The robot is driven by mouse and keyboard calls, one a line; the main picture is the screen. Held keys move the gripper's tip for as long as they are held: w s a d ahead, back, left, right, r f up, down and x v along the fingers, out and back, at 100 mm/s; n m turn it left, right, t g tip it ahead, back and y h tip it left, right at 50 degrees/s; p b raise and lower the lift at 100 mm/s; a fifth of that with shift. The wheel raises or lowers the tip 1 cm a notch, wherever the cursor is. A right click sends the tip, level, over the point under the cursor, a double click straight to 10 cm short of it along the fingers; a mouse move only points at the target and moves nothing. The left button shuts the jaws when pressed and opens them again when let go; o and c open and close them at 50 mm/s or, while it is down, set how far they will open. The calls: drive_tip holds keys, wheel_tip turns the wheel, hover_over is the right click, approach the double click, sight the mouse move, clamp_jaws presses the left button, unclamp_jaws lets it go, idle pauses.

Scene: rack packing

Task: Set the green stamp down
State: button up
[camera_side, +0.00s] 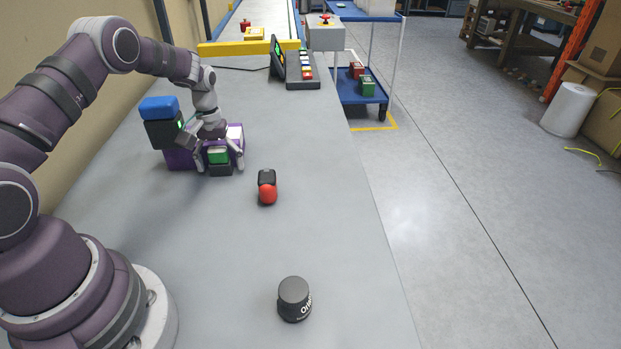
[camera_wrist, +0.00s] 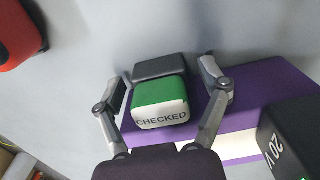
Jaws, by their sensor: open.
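The green stamp (camera_side: 219,156) has a green top and stands on a dark pad (camera_side: 221,169) on the grey table, in front of the purple box. In the wrist view the green stamp (camera_wrist: 158,100) shows a white face reading "CHECKED", with the dark pad (camera_wrist: 160,67) just beyond it. My gripper (camera_side: 221,163) is open, with one finger on each side of the stamp. In the wrist view the fingertips of my gripper (camera_wrist: 164,83) stand apart from the stamp's sides, with gaps visible.
A purple-and-white box (camera_side: 180,158) is close behind my gripper. A red-and-black stamp (camera_side: 267,188) lies to the right, and a dark round canister (camera_side: 294,299) stands nearer the camera. A control panel (camera_side: 302,72) is at the back.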

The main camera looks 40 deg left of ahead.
sight(217, 149)
drive_tip(key=shift+r, duration=0.1)
wheel_tip(217, 149, up, 12)
drive_tip(key=shift+f, duration=0.1)
drive_tip(key=s+d+r+m+t, duration=0.2)
drive_tip(key=s+d+r+m, duration=0.1)
drive_tip(key=s+d+r, duration=0.1)
drive_tip(key=s+d+r+m+t, duration=0.2)
drive_tip(key=d+r, duration=0.4)
drive_tip(key=d, duration=0.3)
drive_tip(key=s+m, duration=0.1)
drive_tip(key=s, duration=0.1)
drive_tip(key=shift+s+r+y, duration=0.3)
drive_tip(key=s+d+m, duration=0.1)
drive_tip(key=s+d+f+m+t, duration=0.1)
drive_tip(key=s, duration=0.1)
drive_tip(key=s+d+m, duration=0.1)
drive_tip(key=s, duration=0.1)
drive_tip(key=shift+s+d+f+t, duration=0.1)
drive_tip(key=shift+f+t, duration=0.2)
drive_tip(key=shift+f, duration=0.1)
